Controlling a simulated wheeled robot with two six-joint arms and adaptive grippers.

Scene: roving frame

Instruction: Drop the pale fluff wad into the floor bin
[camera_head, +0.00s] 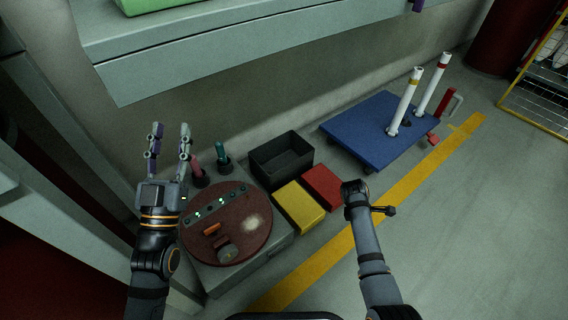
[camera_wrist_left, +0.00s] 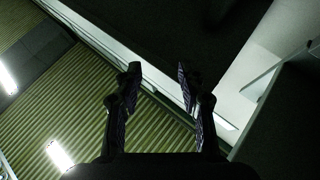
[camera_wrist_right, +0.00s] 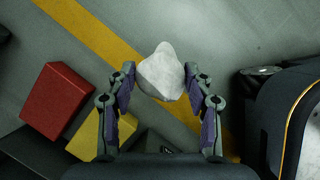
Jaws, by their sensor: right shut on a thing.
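The pale fluff wad (camera_wrist_right: 162,73) is a lumpy whitish piece between the fingertips of my right gripper (camera_wrist_right: 160,80) in the right wrist view. The fingers press on it from both sides, above the floor. In the head view my right gripper (camera_head: 355,190) points down and hides its own fingers and the wad. A black open-topped bin (camera_head: 280,160) stands on the floor by the wall, to the left of that gripper, and looks empty. My left gripper (camera_head: 169,145) is raised at the left, open and empty; its fingers also show apart in the left wrist view (camera_wrist_left: 157,85).
A red box (camera_head: 323,187) and a yellow box (camera_head: 299,207) lie between the bin and my right gripper. A grey unit with a round brown top (camera_head: 212,245) stands left. A blue trolley (camera_head: 350,132) with white posts is behind.

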